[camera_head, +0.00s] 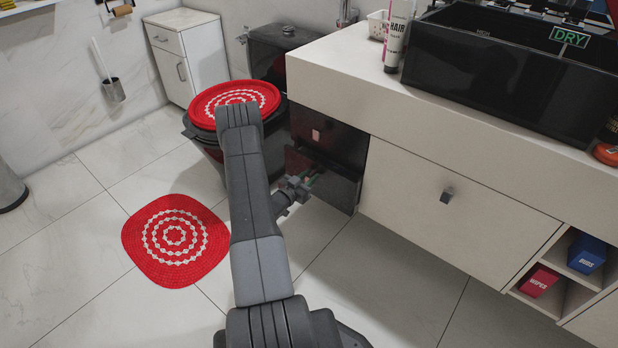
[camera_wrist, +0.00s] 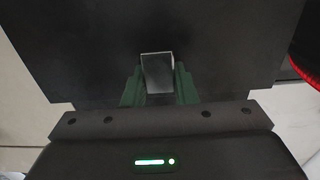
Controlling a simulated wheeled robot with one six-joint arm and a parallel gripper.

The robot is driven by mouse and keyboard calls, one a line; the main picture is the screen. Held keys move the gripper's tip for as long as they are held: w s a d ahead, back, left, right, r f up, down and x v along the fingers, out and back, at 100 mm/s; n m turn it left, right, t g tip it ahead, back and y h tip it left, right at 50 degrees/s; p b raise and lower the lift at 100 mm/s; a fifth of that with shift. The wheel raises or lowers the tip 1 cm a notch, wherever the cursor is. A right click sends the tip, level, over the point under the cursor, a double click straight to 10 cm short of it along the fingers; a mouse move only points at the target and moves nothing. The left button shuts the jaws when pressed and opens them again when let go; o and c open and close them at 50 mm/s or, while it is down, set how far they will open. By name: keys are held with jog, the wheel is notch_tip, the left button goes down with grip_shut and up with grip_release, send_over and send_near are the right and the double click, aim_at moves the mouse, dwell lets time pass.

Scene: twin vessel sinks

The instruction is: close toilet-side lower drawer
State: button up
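The dark toilet-side cabinet has an upper drawer (camera_head: 330,135) with a small square handle. The lower drawer (camera_head: 338,188) is below it, and its front stands out a little, with a dark gap above it. My gripper (camera_head: 312,178) is at the lower drawer's front in the head view. In the wrist view the dark drawer front (camera_wrist: 80,60) fills most of the picture. A grey square handle (camera_wrist: 157,74) sits between the two green fingers of my gripper (camera_wrist: 159,84). The fingers lie close along both its sides; whether they press on it is unclear.
The toilet (camera_head: 205,135) with a red lid cover (camera_head: 205,108) stands left of the drawers, partly behind my arm. A red rug (camera_head: 174,240) lies on the floor. The cream vanity front (camera_head: 450,205) continues to the right. The floor before it is clear.

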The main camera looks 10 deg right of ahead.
aim_at(315, 172)
grip_shut()
jog(key=shift+b+x, duration=1)
jog(key=shift+x, duration=0.8)
jog(key=shift+w+d+f, duration=0.1)
jog(key=shift+w+d, duration=0.15)
jog(key=shift+d, duration=0.1)
jog(key=shift+w+r, duration=0.1)
jog(key=shift+r, duration=0.1)
jog(key=o, duration=0.9)
grip_release()
jog(key=shift+d, duration=0.1)
jog(key=shift+c, duration=0.2)
jog(key=shift+f, duration=0.1)
jog(key=p+v, duration=0.3)
jog(key=v, duration=1.1)
jog(key=shift+d, duration=0.15)
